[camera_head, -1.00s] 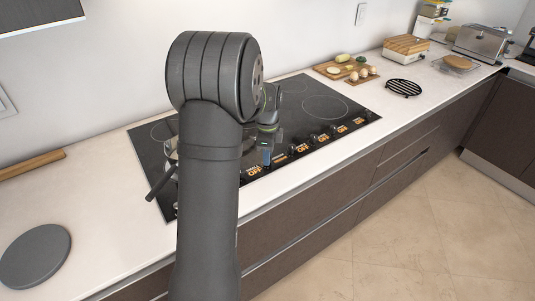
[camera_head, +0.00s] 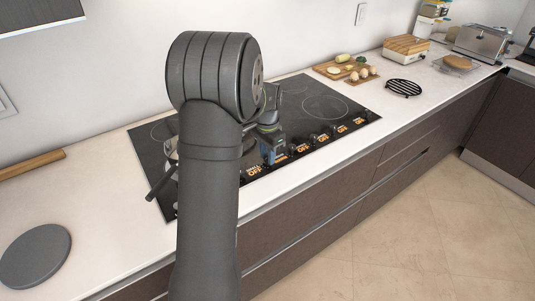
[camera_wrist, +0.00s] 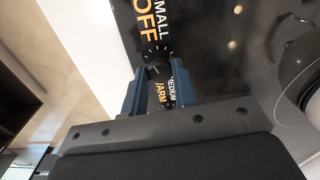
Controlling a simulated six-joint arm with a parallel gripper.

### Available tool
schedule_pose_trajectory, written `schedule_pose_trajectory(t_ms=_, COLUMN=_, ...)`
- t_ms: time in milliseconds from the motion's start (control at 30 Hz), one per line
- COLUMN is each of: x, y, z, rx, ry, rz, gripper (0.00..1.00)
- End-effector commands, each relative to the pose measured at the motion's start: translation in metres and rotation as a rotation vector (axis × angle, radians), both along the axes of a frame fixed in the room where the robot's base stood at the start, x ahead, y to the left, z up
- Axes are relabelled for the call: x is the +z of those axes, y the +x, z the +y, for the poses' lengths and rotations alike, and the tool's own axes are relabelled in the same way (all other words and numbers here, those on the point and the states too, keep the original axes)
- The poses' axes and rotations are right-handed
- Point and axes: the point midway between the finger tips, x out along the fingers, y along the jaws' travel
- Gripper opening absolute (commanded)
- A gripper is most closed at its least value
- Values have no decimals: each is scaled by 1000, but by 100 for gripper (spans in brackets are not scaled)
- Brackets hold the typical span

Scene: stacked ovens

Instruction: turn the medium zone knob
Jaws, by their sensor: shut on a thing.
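The medium zone knob (camera_wrist: 158,56) is a dark knob ringed by pale tick marks, partly hidden between the fingertips in the wrist view. A label (camera_wrist: 165,92) between my fingers reads MEDIUM with "ARM" in orange, its first letter hidden. My gripper (camera_wrist: 156,70) has blue fingers, one on each side of the knob, and is shut on it.
More knobs with orange OFF labels (camera_head: 342,129) run along the cooktop's front edge to the right. A dark-handled pan (camera_head: 160,186) is partly hidden behind my arm. A grey disc (camera_head: 36,256) lies on the counter at left. A black trivet (camera_head: 404,88) and a cutting board (camera_head: 330,71) lie at right.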

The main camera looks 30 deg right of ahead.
Motion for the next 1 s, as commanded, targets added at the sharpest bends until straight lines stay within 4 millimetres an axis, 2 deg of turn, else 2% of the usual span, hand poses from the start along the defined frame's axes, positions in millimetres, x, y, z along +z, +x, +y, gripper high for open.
schedule_pose_trajectory(t_ms=600, x=0, y=0, z=0, rx=532, ry=-1, rz=-1, gripper=3)
schedule_pose_trajectory(t_ms=1000, x=0, y=0, z=0, rx=688, ry=-1, rz=-1, gripper=3)
